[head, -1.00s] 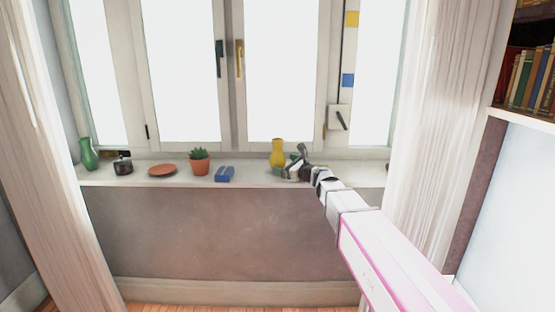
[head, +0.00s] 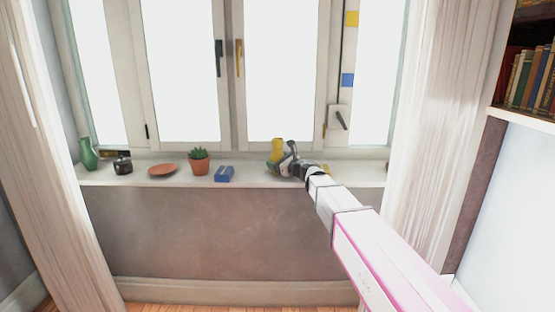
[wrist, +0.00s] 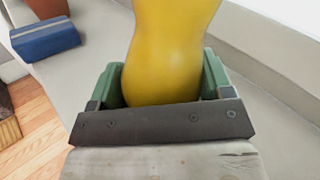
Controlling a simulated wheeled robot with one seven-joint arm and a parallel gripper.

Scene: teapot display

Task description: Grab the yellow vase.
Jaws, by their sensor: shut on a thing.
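The yellow vase (head: 277,147) stands upright on the windowsill in the head view, its lower part hidden by my gripper (head: 280,165). In the wrist view the yellow vase (wrist: 168,55) fills the top middle, and its top is cut off by the frame. My gripper (wrist: 162,82) has its green fingers on both sides of the vase's wide lower body and is shut on it. The vase's base is hidden behind the dark gripper plate in the wrist view.
On the windowsill (head: 340,176), left of the vase, are a blue box (head: 224,174), a potted succulent (head: 199,163), an orange-brown dish (head: 162,170), a dark pot (head: 122,166) and a green vase (head: 88,155). Window panes rise behind. Curtains (head: 437,120) hang at both sides.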

